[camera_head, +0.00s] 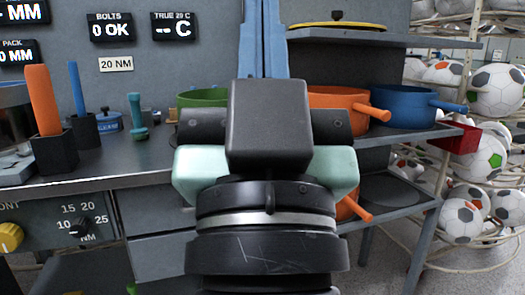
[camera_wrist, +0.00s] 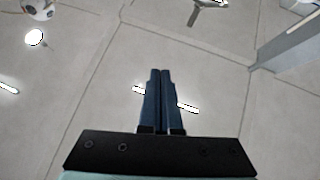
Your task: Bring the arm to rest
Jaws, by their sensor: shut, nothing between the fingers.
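My arm stands upright in the middle of the head view and hides part of the bench behind it. Its blue gripper fingers seem to show at the top of that view, but their tips are cut off. In the wrist view my gripper (camera_wrist: 160,72) is shut, its two blue fingers side by side with nothing between them. It faces the ceiling (camera_wrist: 90,90) and touches nothing there.
A steel bench (camera_head: 100,165) holds an orange-handled tool (camera_head: 41,98) at left. On the right, a shelf carries an orange pan (camera_head: 335,98) and a blue pan (camera_head: 405,104), handles sticking out. Beyond are racks of footballs (camera_head: 495,90).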

